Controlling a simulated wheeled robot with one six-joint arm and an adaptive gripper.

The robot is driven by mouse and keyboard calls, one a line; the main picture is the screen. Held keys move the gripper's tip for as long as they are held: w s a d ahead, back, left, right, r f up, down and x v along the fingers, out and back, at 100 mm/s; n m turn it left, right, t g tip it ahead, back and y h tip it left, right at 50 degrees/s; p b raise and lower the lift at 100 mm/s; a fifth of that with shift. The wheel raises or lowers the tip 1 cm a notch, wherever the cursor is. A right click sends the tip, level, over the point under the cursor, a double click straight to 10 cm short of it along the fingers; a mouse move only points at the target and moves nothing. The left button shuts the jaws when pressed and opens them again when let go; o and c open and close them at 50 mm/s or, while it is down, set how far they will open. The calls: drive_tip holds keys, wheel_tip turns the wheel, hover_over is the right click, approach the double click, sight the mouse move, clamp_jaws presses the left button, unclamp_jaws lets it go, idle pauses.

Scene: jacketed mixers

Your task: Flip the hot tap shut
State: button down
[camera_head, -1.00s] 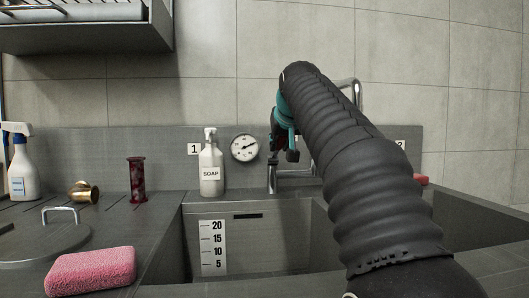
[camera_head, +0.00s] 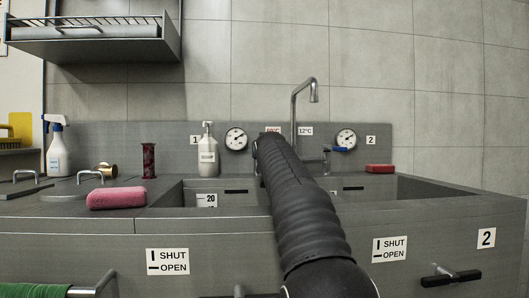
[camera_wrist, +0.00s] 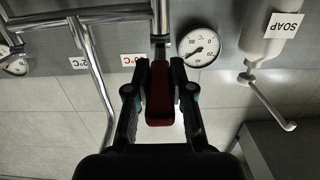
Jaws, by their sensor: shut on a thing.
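The hot tap's red lever (camera_wrist: 160,95) shows in the wrist view, hanging from a metal stem (camera_wrist: 160,20) beside a red-marked temperature label (camera_wrist: 133,60). My gripper (camera_wrist: 160,82) has its two dark fingers on either side of this lever and is shut on it. The wrist picture is upside down. In the head view my dark sleeved arm covers the gripper and the hot tap. The swan-neck spout (camera_head: 296,100) rises behind the arm. The cold tap's blue lever (camera_head: 338,149) lies to the right, below the 12°C label (camera_head: 305,131).
Near the hot tap are a dial thermometer (camera_head: 236,139) and a soap bottle (camera_head: 208,152); both also show in the wrist view. A pink sponge (camera_head: 117,198) lies on the left counter. Front labels (camera_head: 168,262) mark upright as shut, level as open. The wall shelf (camera_head: 95,50) is upper left.

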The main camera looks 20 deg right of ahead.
drive_tip(key=shift+d, duration=0.15)
drive_tip(key=c, duration=1)
unclamp_jaws()
drive_tip(key=shift+d+f, duration=0.1)
drive_tip(key=shift+a, duration=0.25)
drive_tip(key=shift+s+a, duration=0.1)
drive_tip(key=shift+s, duration=0.05)
drive_tip(key=v, duration=1.1)
drive_tip(key=shift+s, duration=0.25)
